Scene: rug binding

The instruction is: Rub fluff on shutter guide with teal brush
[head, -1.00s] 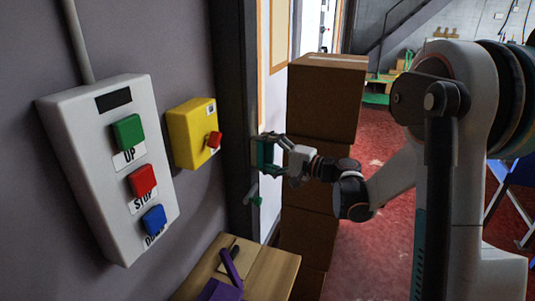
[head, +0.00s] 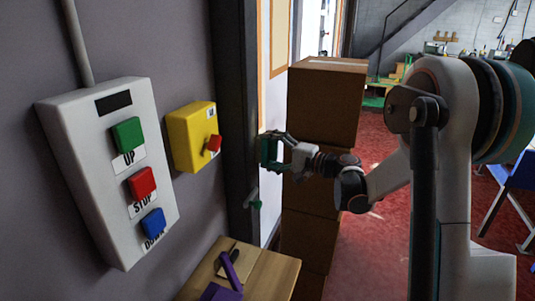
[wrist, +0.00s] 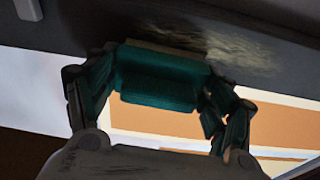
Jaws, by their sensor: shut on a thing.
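The teal brush (head: 269,151) is gripped at the dark shutter guide (head: 236,110). In the wrist view the teal brush (wrist: 160,78) lies across between my fingers, its pale bristle edge turned toward the dark guide (wrist: 290,58). The bristles look against the guide or very close; I cannot tell which. A pale, streaky patch of fluff (wrist: 240,50) shows on the guide just right of the bristles; any part behind the brush is hidden. My gripper (head: 272,152) is shut on the brush.
A white box with UP, STOP and DOWN buttons (head: 104,190) and a yellow box with a red knob (head: 190,140) are on the wall. Stacked cartons (head: 325,105) stand close behind my gripper. A purple tool (head: 229,268) lies on a wooden top (head: 268,272).

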